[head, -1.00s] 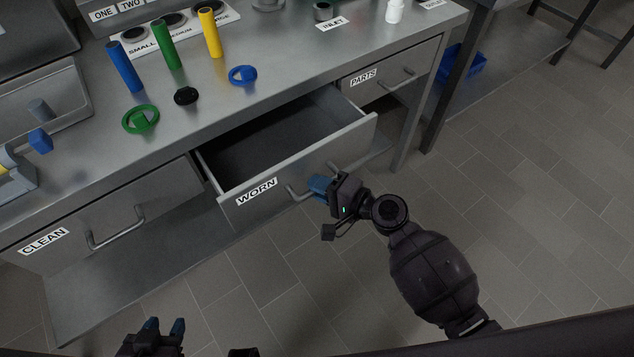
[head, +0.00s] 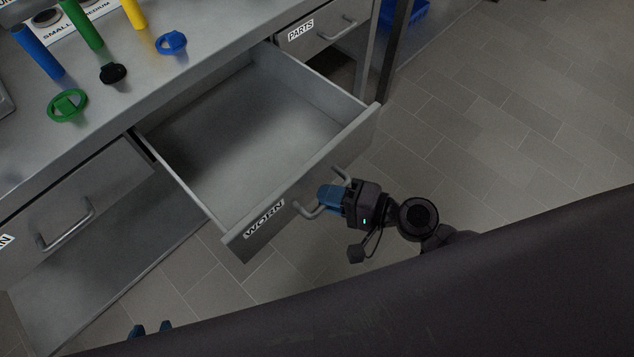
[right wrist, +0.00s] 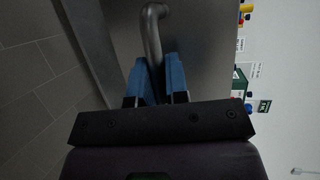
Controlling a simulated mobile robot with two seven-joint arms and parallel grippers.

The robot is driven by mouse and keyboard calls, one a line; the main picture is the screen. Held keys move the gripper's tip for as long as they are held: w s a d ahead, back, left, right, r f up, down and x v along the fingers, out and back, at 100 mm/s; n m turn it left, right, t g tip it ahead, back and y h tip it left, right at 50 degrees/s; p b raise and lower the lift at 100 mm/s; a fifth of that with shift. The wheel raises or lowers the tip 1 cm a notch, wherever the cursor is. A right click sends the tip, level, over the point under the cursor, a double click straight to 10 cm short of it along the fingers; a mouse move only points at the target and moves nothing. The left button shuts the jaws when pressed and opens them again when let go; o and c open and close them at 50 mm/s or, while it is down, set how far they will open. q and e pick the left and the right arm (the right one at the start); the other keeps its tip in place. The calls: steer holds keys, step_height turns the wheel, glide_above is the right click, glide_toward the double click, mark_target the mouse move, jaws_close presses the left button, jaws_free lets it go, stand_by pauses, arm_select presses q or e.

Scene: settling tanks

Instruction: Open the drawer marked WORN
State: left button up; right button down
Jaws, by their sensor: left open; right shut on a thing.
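The drawer marked WORN (head: 262,219) stands far out from the bench, and its grey inside (head: 240,135) looks empty. Its bar handle (head: 306,212) is on the front panel. My right gripper (head: 328,197) is shut on this handle; in the right wrist view the blue fingers (right wrist: 159,80) close around the curved bar (right wrist: 152,30). My left gripper (head: 150,331) is at the bottom left edge, open and apart from the drawer, with only its blue fingertips showing.
The PARTS drawer (head: 302,36) and the drawer at left with a handle (head: 68,228) are shut. On the bench lie a green ring piece (head: 68,105), a black cap (head: 113,73) and a blue ring (head: 172,42), near blue, green and yellow cylinders. Open tiled floor (head: 500,120) lies to the right.

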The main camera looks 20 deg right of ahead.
steer(key=shift+s+d, duration=0.1)
steer(key=shift+s, duration=0.05)
steer(key=c, duration=1.1)
jaws_free()
steer(key=v, duration=1)
steer(key=shift+s+d+r+b, duration=0.15)
steer(key=shift+s+d+b, duration=0.1)
steer(key=shift+d+b, duration=0.05)
